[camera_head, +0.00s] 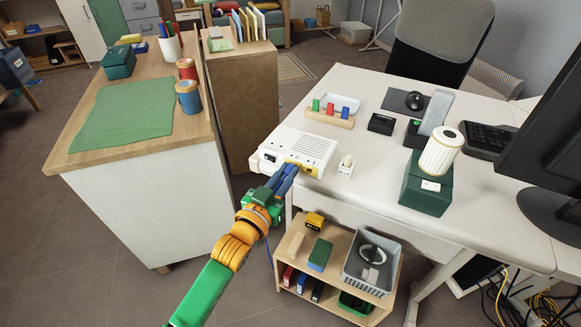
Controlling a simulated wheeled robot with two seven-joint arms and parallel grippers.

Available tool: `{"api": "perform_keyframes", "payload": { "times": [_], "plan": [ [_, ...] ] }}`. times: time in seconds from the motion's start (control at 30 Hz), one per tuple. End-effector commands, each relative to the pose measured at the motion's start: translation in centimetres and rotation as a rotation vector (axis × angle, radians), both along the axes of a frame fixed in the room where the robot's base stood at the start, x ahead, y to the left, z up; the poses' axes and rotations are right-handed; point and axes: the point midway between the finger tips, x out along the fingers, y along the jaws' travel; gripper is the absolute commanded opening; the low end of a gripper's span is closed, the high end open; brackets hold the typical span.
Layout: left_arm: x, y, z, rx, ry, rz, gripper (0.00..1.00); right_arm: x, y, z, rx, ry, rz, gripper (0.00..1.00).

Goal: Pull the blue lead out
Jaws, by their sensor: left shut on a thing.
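A white box-shaped device (303,149) with a vented top sits at the left front edge of the white desk, its socketed face toward me. My left gripper (288,170) reaches up from below and is shut at this face, beside a yellow patch. A thin blue lead (268,246) hangs below the gripper near my wrist. The gripper fingers hide the lead's plug end, so I cannot tell whether it is still seated in the socket. My right gripper is not in view.
A small white item (346,165) stands right of the device. A green box (426,186) bears a white ribbed cylinder (441,150). A low wooden shelf (292,243) with a grey basket (353,263) stands below. A wooden-topped counter (88,92) is at left.

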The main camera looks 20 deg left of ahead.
Motion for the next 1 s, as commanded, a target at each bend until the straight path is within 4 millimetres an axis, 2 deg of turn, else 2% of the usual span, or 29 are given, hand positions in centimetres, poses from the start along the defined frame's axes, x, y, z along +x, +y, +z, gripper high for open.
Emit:
{"api": "perform_keyframes", "payload": {
  "times": [0.73,1.0],
  "plan": [
    [0.0,0.0,0.04,0.0,-0.001,0.0,0.0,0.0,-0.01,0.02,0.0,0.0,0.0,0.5],
    [-0.93,0.18,0.07,0.0,0.001,0.0,0.0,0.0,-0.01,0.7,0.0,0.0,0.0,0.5]
  ]
}}
